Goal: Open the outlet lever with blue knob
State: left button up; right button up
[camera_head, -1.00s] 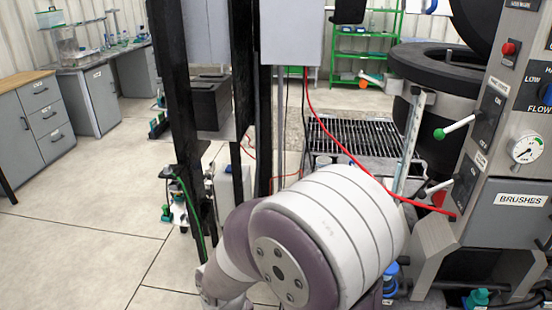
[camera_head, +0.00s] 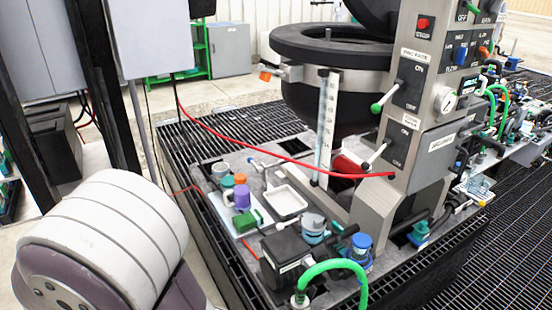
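No lever labelled as an outlet shows clearly. A blue round knob (camera_head: 361,242) sits on a fitting near the front of the machine's base, beside a black block (camera_head: 286,255) and a green hose (camera_head: 335,266). Whether it belongs to the outlet lever I cannot tell. A blue switch (camera_head: 460,54) is on the column's upper panel. Neither of my grippers is in view; only a white and purple arm part of mine shows at lower left.
A large black round vessel (camera_head: 332,50) stands behind a clear scale tube (camera_head: 325,118). A red hose (camera_head: 240,138) crosses to the column. A white tray (camera_head: 284,201) and small coloured bottles stand on the base. A dark post (camera_head: 105,80) rises at left. Black grating (camera_head: 470,265) lies at right.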

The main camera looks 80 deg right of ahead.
aim_at(259, 170)
jog(key=i+l+z, duration=0.25)
jog(key=z, duration=0.15)
jog(key=i+l+z, duration=0.1)
jog(key=i+z, duration=0.6)
jog(key=z, duration=0.15)
jog(key=i+z, duration=0.4)
jog(key=i+j+z, duration=0.25)
jog(key=z, duration=0.2)
jog(key=i+l, duration=0.15)
jog(key=i, duration=0.3)
jog(key=i+l, duration=0.15)
jog(key=i, duration=0.3)
